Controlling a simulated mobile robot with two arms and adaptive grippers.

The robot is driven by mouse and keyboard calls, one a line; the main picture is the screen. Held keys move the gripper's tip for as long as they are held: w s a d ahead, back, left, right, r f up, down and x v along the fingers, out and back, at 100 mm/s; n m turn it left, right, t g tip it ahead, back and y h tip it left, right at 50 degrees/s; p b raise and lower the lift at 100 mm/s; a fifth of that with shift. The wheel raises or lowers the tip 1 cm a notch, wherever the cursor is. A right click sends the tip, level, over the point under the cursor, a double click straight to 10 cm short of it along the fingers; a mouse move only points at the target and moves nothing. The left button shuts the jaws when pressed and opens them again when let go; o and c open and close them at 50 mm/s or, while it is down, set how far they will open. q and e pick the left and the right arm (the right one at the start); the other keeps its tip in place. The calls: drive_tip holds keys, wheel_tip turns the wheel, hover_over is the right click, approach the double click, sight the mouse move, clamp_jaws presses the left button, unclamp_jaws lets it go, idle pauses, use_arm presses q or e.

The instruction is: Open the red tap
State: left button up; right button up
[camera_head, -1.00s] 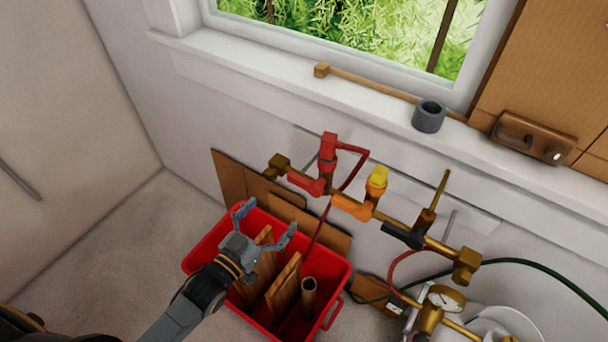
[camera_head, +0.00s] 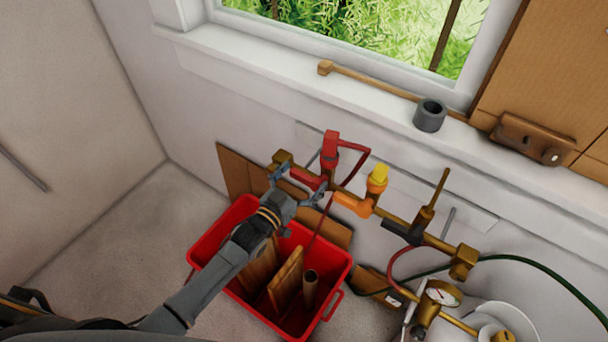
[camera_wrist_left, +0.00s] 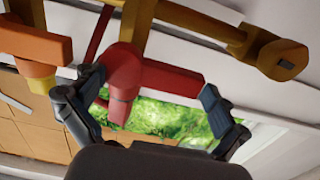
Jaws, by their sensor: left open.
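The red tap (camera_head: 330,150) stands on a brass pipe below the window, with its red handle (camera_head: 308,179) pointing to the left along the pipe. My left gripper (camera_head: 296,186) is open at the red handle, with one finger on each side of it in the head view. In the left wrist view the red handle (camera_wrist_left: 172,80) lies between the spread fingertips (camera_wrist_left: 150,92) of my left gripper. I cannot tell whether a finger touches it. My right gripper is not in view.
An orange tap with a yellow top (camera_head: 377,178) and a black-handled tap (camera_head: 402,233) sit farther right on the same pipe. A red bin (camera_head: 205,243) with wooden pieces stands below my left arm. A pressure gauge (camera_head: 441,296) is at the lower right.

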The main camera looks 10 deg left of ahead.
sight(320, 183)
use_arm(q)
drive_tip(key=c, duration=1.7)
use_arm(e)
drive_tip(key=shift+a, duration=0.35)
